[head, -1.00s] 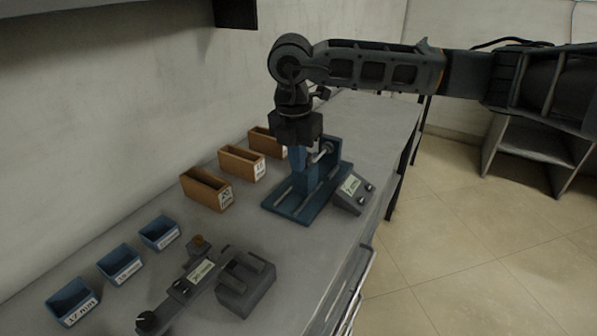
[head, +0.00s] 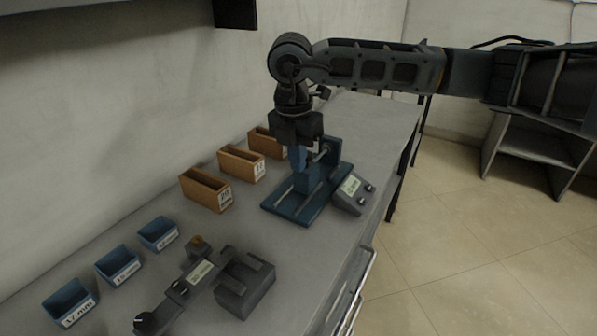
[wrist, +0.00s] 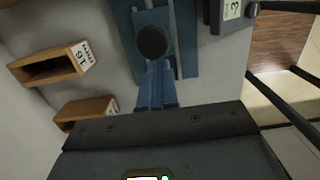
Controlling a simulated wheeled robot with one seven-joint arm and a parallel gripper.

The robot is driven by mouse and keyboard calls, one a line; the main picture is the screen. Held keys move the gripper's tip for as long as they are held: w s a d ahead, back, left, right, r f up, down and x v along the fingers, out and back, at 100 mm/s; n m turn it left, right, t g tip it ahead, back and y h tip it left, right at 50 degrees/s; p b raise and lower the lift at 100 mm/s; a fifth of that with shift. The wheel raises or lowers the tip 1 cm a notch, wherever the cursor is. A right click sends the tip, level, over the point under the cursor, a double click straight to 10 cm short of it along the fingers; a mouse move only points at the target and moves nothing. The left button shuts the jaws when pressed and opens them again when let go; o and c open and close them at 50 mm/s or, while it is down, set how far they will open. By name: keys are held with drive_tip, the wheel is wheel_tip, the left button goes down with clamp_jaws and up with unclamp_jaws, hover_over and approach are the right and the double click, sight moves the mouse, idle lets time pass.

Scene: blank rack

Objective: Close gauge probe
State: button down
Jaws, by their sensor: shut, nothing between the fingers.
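The blue gauge (head: 330,178) stands on the bench, with a flat base, pale rails and an upright at its back right end. A silver rod-like part (head: 323,149) shows at the upright, partly behind my gripper. My gripper (head: 301,166) points down over the middle of the gauge, with its blue fingers together and empty. In the wrist view the fingers (wrist: 155,84) reach toward a dark round knob (wrist: 152,42) on the gauge. I cannot tell whether they touch it. The gauge's grey display box (head: 352,193) sits at its right side.
Orange bins (head: 206,190) line the wall behind the gauge, and blue bins (head: 70,302) stand at the front left. A second dark grey device (head: 245,283) lies nearer the front. The bench edge drops off at the right. Clear bench lies beyond the gauge.

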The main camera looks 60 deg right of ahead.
drive_tip(key=shift+a, duration=0.35)
wheel_tip(320, 180, up, 7)
drive_tip(key=p, duration=0.2)
drive_tip(key=shift+p, duration=0.3)
idle(0.7)
